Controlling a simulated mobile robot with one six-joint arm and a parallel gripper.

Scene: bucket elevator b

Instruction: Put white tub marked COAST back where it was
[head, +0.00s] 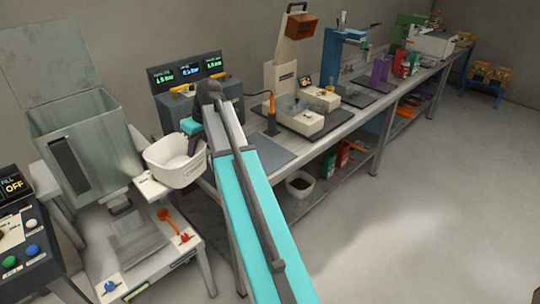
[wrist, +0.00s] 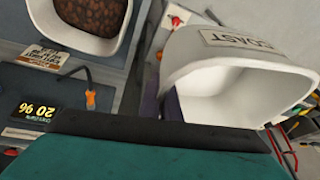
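The white tub marked COAST (head: 166,160) is in front of the grey metal hopper, beside the bench's left end. It looks roughly upright, and its visible inside looks empty. Its COAST label and open mouth show large in the wrist view (wrist: 246,92). My gripper (head: 191,128), with a teal body, is at the tub's back rim and appears shut on it.
The metal hopper (head: 85,140) stands left of the tub, above a stand with an orange scoop-like part (head: 170,218). A displays unit (head: 187,75) is behind. Another white tub with brown contents (head: 300,184) sits on the lower shelf. The floor at right is clear.

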